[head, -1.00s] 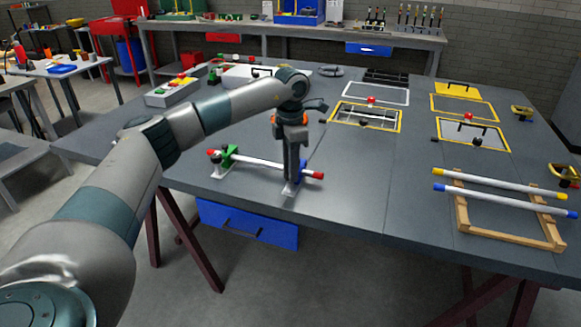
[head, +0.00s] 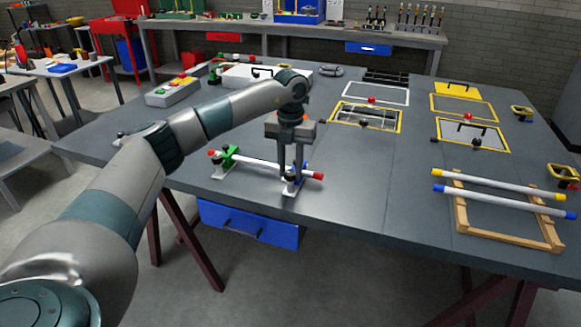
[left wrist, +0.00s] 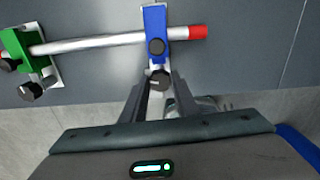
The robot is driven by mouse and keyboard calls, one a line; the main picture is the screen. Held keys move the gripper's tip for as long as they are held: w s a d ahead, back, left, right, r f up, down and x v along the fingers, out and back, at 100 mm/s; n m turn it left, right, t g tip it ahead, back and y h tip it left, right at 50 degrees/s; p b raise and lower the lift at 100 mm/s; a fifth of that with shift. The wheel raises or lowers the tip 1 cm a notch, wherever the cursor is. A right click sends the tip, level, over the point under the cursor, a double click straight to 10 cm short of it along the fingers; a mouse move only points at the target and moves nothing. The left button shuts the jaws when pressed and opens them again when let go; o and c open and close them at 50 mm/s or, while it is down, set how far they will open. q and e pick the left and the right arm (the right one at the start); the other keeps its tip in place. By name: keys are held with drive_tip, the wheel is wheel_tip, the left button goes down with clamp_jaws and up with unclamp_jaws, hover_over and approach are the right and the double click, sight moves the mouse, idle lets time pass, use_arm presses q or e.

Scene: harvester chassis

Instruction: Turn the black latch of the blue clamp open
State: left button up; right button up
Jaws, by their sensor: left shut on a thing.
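The blue clamp (left wrist: 155,20) sits on a light base plate near the front edge of the grey table, around the red-tipped end of a white rod (left wrist: 95,43). It also shows in the head view (head: 292,188), partly covered by my fingers. Its black latch (left wrist: 160,80) sticks out toward my gripper. My left gripper (left wrist: 160,88) points down at the clamp, with its fingertips on either side of the latch, shut on it. The green clamp (left wrist: 28,55) holds the rod's other end, with black knobs at its side. My right gripper is in neither view.
A wooden rack (head: 510,232) with a blue-tipped rod and a yellow-tipped rod stands at the right. Yellow-framed panels (head: 366,117) lie farther back. The table between clamp and rack is clear.

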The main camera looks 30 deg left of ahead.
sight(290, 172)
use_arm(q)
drive_tip(key=shift+w+r+n, duration=0.1)
drive_tip(key=shift+r+n, duration=0.05)
drive_tip(key=shift+n, duration=1.05)
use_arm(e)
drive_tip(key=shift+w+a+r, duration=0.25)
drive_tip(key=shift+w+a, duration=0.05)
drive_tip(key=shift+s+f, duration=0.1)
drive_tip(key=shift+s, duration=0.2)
use_arm(q)
drive_tip(key=o, duration=0.8)
drive_tip(key=shift+c, duration=0.2)
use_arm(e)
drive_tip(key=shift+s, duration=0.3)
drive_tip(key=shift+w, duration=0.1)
